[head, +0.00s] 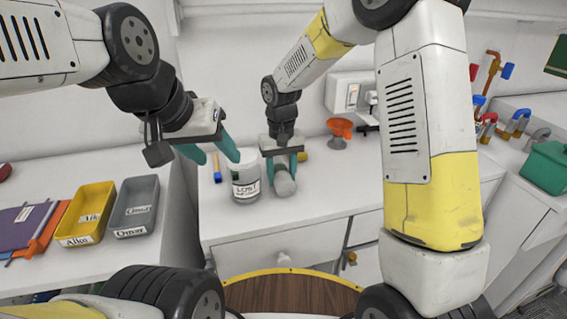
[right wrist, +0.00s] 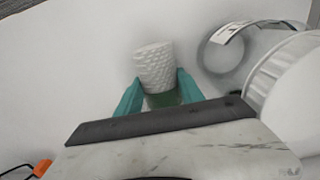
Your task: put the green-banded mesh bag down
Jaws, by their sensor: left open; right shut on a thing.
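The green-banded mesh bag (right wrist: 154,67) shows in the right wrist view as a white, bumpy, rounded body with a green band between the fingertips. In the head view the bag (head: 284,184) is a small pale shape below my right gripper (head: 282,163), over the white counter (head: 330,195). My right gripper (right wrist: 160,92) is shut on it at the band. I cannot tell whether the bag touches the counter. My left gripper (head: 211,153) is open and empty, above and left of a jar labelled LOST (head: 246,190).
The LOST jar stands close left of the bag. An orange funnel-like thing (head: 340,130) is behind to the right. Yellow (head: 84,238) and grey (head: 136,232) labelled trays sit on the left counter. The counter right of the bag looks clear.

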